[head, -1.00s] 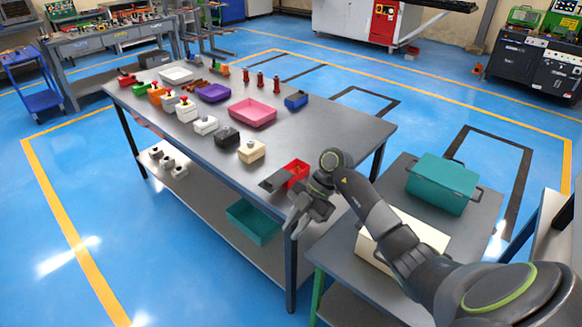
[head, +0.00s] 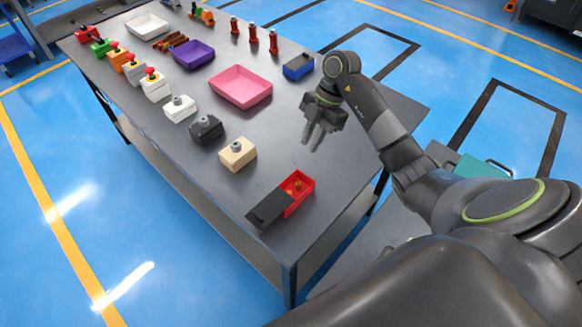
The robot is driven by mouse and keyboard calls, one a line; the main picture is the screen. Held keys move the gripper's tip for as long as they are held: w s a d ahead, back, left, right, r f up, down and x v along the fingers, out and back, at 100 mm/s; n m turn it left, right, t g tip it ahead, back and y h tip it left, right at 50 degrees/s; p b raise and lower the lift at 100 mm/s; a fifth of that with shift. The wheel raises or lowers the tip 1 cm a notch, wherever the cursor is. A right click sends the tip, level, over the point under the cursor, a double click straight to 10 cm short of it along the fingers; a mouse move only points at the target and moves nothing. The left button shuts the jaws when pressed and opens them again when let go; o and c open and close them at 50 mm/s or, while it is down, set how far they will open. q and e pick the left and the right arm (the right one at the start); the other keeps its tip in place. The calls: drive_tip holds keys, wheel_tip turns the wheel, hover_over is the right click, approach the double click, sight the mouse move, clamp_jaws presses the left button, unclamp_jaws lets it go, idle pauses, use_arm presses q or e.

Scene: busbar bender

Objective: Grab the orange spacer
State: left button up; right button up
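A small red box (head: 304,201) with a dark sliding lid (head: 269,208) pulled partly off sits at the near right end of the workbench (head: 335,185). Small orange pieces (head: 297,184) show inside its open part; they are too small to tell which is the spacer. My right gripper (head: 312,143) is above the table, behind the red box and to the right of the pink tray. Its two fingers point down with a gap between them and nothing visible in it. My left gripper is not in view.
A pink tray (head: 241,86), purple tray (head: 186,55) and blue box (head: 298,67) stand farther back. Several button boxes line the left side, including a beige one (head: 238,154) and a black one (head: 207,130). A teal case (head: 478,168) is at the right.

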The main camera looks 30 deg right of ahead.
drive_tip(key=a+b, duration=0.1)
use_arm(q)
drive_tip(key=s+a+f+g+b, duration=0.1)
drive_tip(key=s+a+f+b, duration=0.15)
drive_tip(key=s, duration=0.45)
use_arm(e)
drive_tip(key=b, duration=0.2)
approach(289, 192)
drive_tip(key=b+x, duration=0.2)
drive_tip(key=shift+s+a+f, duration=0.15)
drive_tip(key=shift+s+f, duration=0.1)
drive_tip(key=shift+f, duration=0.05)
drive_tip(key=shift+a+f+b, duration=0.1)
drive_tip(key=shift+f+b, duration=0.2)
drive_tip(key=shift+b, duration=0.05)
drive_tip(key=shift+f, duration=0.1)
drive_tip(key=shift+a+f, duration=0.2)
drive_tip(key=p+x, duration=0.1)
drive_tip(key=x, duration=0.2)
drive_tip(key=shift+a+f+p, duration=0.1)
drive_tip(key=shift+f+p, duration=0.2)
drive_tip(key=shift+p, duration=0.05)
drive_tip(key=shift+a+f, duration=0.15)
drive_tip(key=shift+f, duration=0.35)
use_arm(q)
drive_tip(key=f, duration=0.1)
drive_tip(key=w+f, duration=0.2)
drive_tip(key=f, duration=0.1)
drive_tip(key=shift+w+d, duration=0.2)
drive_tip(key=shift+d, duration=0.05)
